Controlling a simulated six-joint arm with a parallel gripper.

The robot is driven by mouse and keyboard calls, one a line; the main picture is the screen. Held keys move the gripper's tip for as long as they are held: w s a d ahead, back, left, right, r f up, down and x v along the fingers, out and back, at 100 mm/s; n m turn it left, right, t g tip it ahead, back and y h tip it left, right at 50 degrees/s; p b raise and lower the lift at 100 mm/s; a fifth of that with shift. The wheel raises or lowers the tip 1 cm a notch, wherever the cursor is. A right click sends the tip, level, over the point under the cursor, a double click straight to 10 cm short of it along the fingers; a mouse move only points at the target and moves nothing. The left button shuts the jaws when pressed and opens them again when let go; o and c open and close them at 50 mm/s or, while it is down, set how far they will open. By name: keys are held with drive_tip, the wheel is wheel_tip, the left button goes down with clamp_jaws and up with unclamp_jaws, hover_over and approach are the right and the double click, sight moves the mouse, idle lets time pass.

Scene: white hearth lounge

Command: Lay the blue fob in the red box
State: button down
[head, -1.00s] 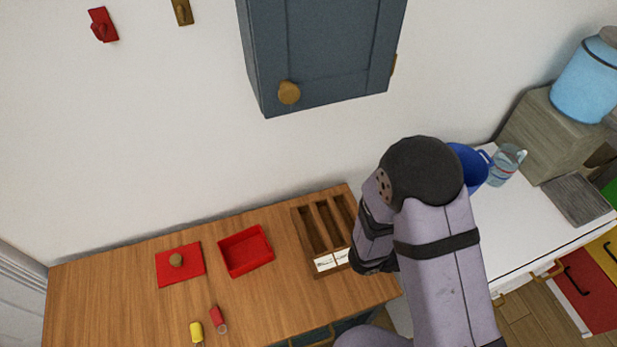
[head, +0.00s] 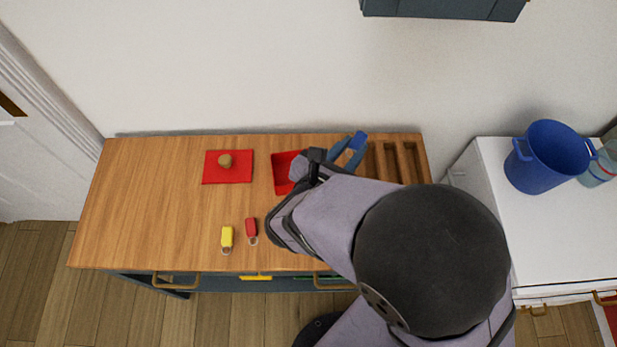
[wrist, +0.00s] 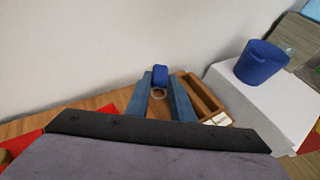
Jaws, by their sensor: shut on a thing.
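The blue fob (head: 360,140) is at the tips of my gripper (head: 349,148). In the wrist view the blue fob (wrist: 160,75) sticks out beyond the fingertips, with its pale ring (wrist: 158,94) between the blue fingers of my gripper (wrist: 160,92). My gripper is shut on it, to the right of the red box (head: 282,174) in the head view. The red box is open on top and partly hidden by my wrist. Its exact height below the fob cannot be told.
A red lid with a round knob (head: 243,174) lies left of the box. A yellow fob (head: 227,237) and a red fob (head: 251,228) lie in front. A wooden compartment tray (head: 408,162) is at right. A blue bucket (head: 545,160) stands on the white counter (head: 490,185).

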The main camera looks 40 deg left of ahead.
drive_tip(key=s+a+n+g+y, duration=0.5)
drive_tip(key=s+a+n+y, duration=0.2)
drive_tip(key=s+a+n, duration=0.1)
drive_tip(key=shift+s+a+f+y, duration=0.3)
drive_tip(key=shift+s+a, duration=0.55)
drive_tip(key=shift+a, duration=0.35)
drive_tip(key=shift+f+p, duration=0.75)
drive_tip(key=shift+f, duration=4.15)
drive_tip(key=shift+f+b, duration=0.7)
drive_tip(key=shift+b, duration=0.05)
drive_tip(key=c, duration=1.5)
unclamp_jaws()
drive_tip(key=shift+c, duration=0.2)
